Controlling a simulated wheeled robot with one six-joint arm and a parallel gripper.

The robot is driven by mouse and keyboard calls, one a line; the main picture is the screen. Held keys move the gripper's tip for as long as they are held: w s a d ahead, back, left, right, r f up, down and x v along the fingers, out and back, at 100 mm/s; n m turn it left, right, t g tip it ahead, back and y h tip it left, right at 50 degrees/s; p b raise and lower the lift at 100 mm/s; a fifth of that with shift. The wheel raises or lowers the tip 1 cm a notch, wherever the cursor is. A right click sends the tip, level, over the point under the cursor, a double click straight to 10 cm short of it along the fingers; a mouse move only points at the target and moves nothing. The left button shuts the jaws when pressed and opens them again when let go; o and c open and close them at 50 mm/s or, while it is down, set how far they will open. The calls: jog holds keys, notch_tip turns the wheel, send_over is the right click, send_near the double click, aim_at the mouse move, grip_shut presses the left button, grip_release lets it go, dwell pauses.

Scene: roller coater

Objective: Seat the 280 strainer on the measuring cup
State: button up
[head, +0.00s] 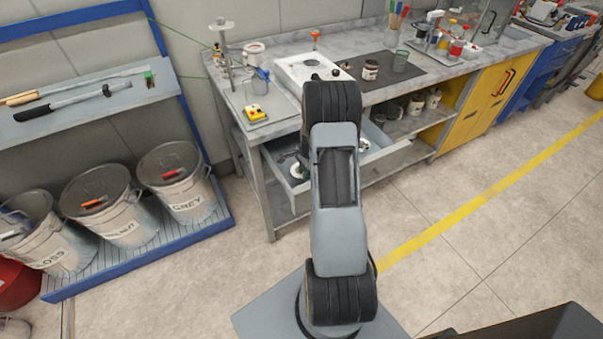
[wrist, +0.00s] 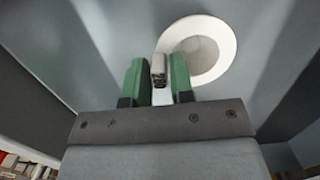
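A white ring-shaped strainer (wrist: 205,50) with a short grey handle lies in the grey drawer; no number on it is legible. In the head view a white ring, which seems to be this strainer (head: 295,170), shows beside my arm. My gripper (wrist: 158,70) has its two green fingers apart on either side of the handle. Slim gaps seem to show between handle and fingers. In the head view my arm hides most of the gripper. A clear cup with a blue handle (head: 260,81), apparently the measuring cup, stands on the bench at the left.
The open drawer (head: 274,162) has side walls close around my gripper. Lidded buckets (head: 178,185) stand at the left.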

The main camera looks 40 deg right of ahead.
grip_shut()
